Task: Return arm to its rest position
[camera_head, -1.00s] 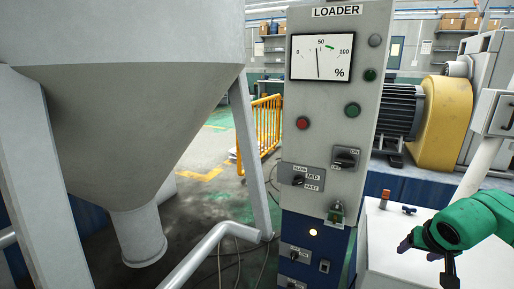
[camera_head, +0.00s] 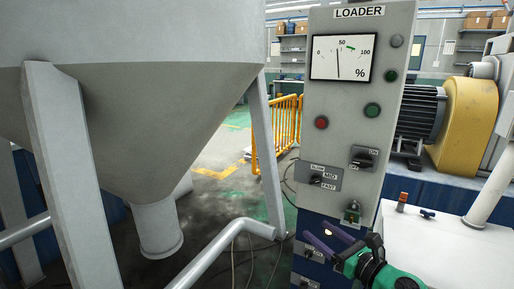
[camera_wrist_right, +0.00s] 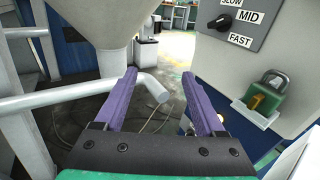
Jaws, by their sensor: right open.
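My right gripper (camera_head: 319,229) is at the lower right of the head view, in front of the lower part of the loader panel (camera_head: 336,108). It has purple fingers on a green arm and points up and left. In the right wrist view its two fingers (camera_wrist_right: 158,76) stand apart with nothing between them. The padlock also shows in the right wrist view (camera_wrist_right: 268,92), to the right of the fingers. My left gripper is not in view.
A large grey hopper (camera_head: 150,110) on legs fills the left. A grey bent pipe (camera_head: 215,246) lies left of my gripper. A white table (camera_head: 450,235) with small items is at the right. Beyond stand a yellow-guarded motor (camera_head: 468,122) and an orange railing (camera_head: 286,125).

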